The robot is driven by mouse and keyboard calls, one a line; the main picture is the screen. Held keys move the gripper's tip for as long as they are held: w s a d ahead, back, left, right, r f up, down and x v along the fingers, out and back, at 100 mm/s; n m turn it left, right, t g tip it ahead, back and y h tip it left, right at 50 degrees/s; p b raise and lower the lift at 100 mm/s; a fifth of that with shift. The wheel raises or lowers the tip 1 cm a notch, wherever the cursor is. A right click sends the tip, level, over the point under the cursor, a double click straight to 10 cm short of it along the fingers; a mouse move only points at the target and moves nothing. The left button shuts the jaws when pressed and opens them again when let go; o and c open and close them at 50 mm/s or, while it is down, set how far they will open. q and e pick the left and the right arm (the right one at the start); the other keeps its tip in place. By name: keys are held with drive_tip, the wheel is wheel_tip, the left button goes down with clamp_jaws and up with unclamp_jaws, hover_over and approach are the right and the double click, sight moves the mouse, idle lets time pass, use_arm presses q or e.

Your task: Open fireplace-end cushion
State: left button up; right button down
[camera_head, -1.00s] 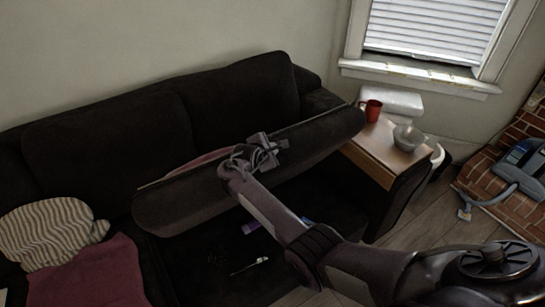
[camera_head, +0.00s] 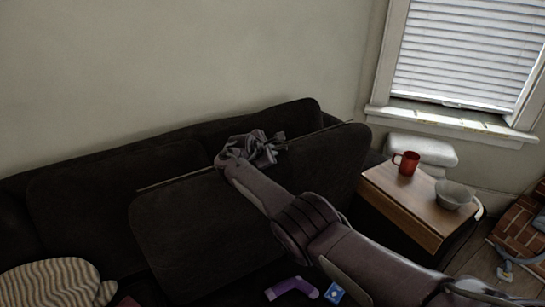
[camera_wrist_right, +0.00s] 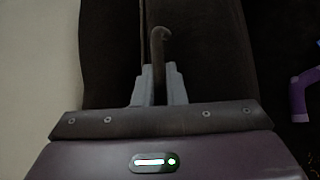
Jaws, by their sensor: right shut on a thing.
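The fireplace-end cushion (camera_head: 235,215) of the dark sofa is lifted and tilted up steeply, its broad face towards me in the head view. My right gripper (camera_head: 262,150) is at the cushion's top edge. The space uncovered below the cushion holds a purple object (camera_head: 291,289) and a small blue packet (camera_head: 334,293). My left gripper is not in view.
A wooden sofa-arm tray (camera_head: 405,205) to the right holds a red mug (camera_head: 407,163) and a grey bowl (camera_head: 453,194). A striped pillow (camera_head: 50,284) lies at the left. The wall and window are behind, and brickwork (camera_head: 520,235) is at the far right.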

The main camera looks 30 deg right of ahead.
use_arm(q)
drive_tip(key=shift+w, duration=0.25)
use_arm(e)
drive_tip(key=shift+w, duration=0.15)
drive_tip(key=c, duration=1.5)
unclamp_jaws()
drive_tip(key=shift+f, duration=0.1)
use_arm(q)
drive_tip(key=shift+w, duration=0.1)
